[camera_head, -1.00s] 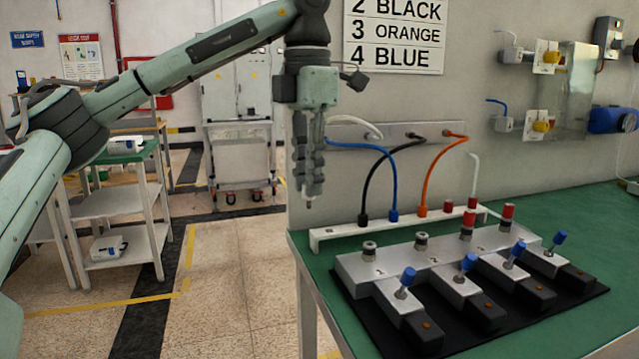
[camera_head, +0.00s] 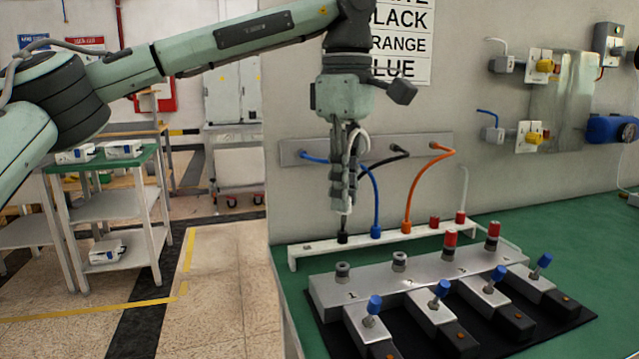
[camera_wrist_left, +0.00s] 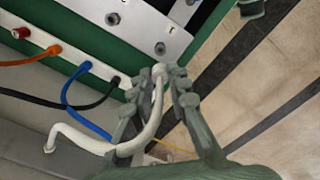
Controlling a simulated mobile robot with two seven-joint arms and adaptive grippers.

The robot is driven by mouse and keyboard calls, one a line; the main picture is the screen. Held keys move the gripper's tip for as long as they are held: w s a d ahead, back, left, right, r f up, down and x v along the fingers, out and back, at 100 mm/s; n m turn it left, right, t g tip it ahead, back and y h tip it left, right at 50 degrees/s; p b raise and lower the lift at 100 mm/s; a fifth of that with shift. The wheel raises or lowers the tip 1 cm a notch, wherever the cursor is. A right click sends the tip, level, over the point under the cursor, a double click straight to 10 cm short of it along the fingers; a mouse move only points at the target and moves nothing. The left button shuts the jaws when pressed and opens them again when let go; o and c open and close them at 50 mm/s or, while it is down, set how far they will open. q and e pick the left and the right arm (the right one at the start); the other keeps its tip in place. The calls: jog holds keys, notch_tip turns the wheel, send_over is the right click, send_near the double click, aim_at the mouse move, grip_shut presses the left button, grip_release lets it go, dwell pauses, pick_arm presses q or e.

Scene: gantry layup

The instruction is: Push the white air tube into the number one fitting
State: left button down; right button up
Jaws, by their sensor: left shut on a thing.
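The white air tube (camera_head: 361,146) runs from the wall into my left gripper (camera_head: 342,205). In the left wrist view my left gripper (camera_wrist_left: 170,80) is shut on the white tube (camera_wrist_left: 152,128) close to its end, with the tip at the fingertips. The number one fitting (camera_head: 342,271) is a grey round port at the left end of the silver manifold (camera_head: 425,275), above the label 1. The tube tip is above and apart from it in the head view. In the wrist view a fitting (camera_wrist_left: 160,48) shows just beyond the tip. My right gripper is not in view.
A white rail (camera_head: 300,251) behind the manifold holds the black (camera_head: 342,238), blue (camera_head: 376,231) and orange (camera_head: 406,226) tube ends. Red caps (camera_head: 450,240) stand on the manifold's right fittings. Blue-handled valves (camera_head: 374,305) stand in front. Green bench (camera_head: 560,225) is clear at right.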

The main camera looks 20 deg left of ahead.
aim_at(344, 215)
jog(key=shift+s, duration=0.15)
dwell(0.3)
pick_arm(q)
jog(key=shift+f, duration=0.1)
notch_tip(344, 215, down, 3)
jog(key=shift+f+b, duration=0.2)
jog(key=shift+b, duration=0.6)
jog(key=shift+f, duration=0.3)
jog(key=shift+f+b, duration=0.6)
jog(key=shift+f, duration=0.2)
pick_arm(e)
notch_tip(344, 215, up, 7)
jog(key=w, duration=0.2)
pick_arm(q)
jog(key=shift+p, duration=0.65)
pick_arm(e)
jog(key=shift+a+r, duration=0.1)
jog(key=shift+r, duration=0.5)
pick_arm(q)
jog(key=shift+f+b, duration=0.9)
jog(key=shift+f, duration=0.6)
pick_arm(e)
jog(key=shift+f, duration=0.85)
